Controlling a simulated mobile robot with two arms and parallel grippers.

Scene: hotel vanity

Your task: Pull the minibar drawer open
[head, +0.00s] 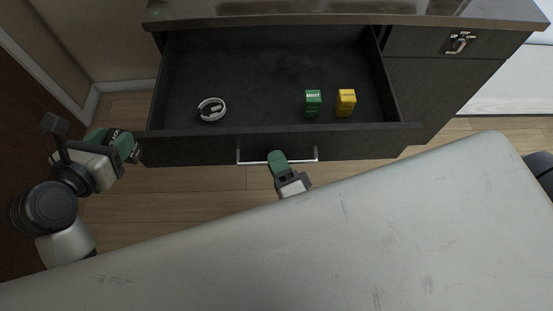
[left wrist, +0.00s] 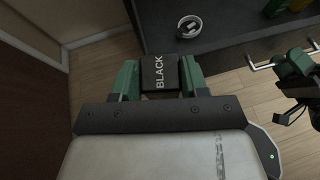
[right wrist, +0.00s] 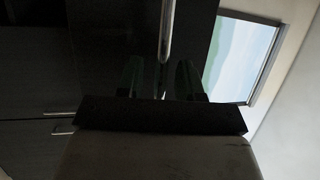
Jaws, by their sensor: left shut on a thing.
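The minibar drawer (head: 270,144) is pulled out from the dark cabinet, and its inside shows. A silver bar handle (head: 306,157) runs along its front. My right gripper (head: 277,160) is at the middle of this handle; in the right wrist view (right wrist: 162,80) its fingers stand apart with the handle bar (right wrist: 167,30) between them. My left gripper (head: 123,145) is at the drawer's front left corner, shut on a small dark box marked BLACK (left wrist: 159,74). In the left wrist view the box sits between the green fingers.
In the drawer lie a white coiled cable (head: 211,109), a green MINT box (head: 313,102) and a yellow box (head: 346,102). The drawer's middle is bare. A dark countertop (head: 340,12) is above. A smaller closed compartment (head: 440,42) with a handle is at right.

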